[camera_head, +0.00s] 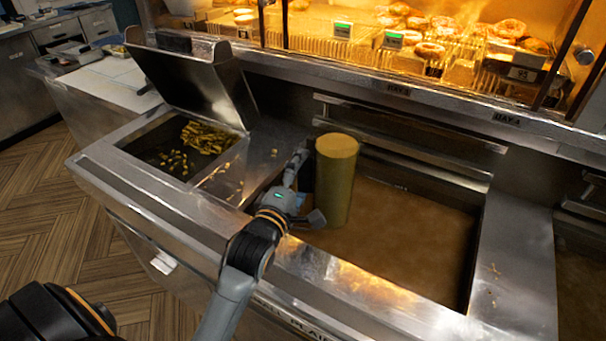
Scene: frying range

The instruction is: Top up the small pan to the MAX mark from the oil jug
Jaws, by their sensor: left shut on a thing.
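The oil jug appears to be the tall yellow-olive cylinder (337,185) in the middle of the head view. My left gripper (306,190) is shut on its left side, with the jug upright. The jug is over the near left part of a wide pan of brown oil (410,240); I cannot tell whether its base touches anything. Another brown-oil pan (585,245) is cut off at the right edge. I cannot tell which pan is the small one, and no MAX mark is readable. My right gripper is not in view.
Left of the oil pan, a bay (160,158) holds chips under a raised metal lid (195,85). A few scraps lie on the steel beside it. A rail (420,160) runs behind the oil. A lit glass-fronted food display (390,40) stands at the back.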

